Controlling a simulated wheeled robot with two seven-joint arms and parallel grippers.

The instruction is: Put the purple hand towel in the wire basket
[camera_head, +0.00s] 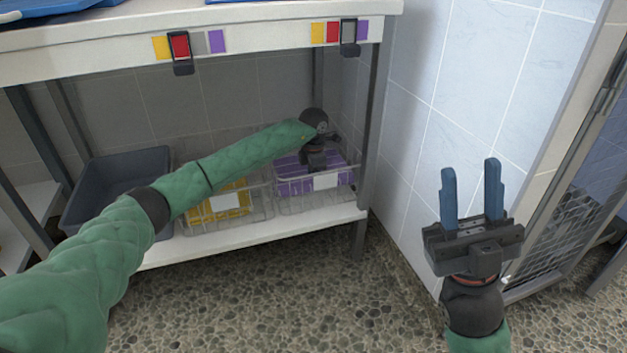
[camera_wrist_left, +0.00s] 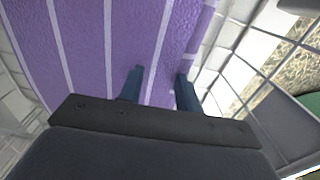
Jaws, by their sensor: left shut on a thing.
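The purple hand towel (camera_head: 293,184) has pale stripes and lies in the right-hand wire basket (camera_head: 335,198) on the lower shelf. It fills most of the left wrist view (camera_wrist_left: 110,45), with basket wires on both sides. My left gripper (camera_head: 316,164) reaches down into that basket; in the left wrist view its blue fingers (camera_wrist_left: 161,76) are closed on the towel. Their tips are hidden in the head view. My right gripper (camera_head: 471,166) is open and empty, fingers up, in front of the tiled wall.
A second wire basket (camera_head: 262,212) with a yellow striped towel (camera_head: 203,213) stands to the left. A dark grey bin (camera_head: 112,178) is further left. The table top and a dark leg (camera_head: 369,130) frame the shelf (camera_head: 300,221). A barred cage door stands at right.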

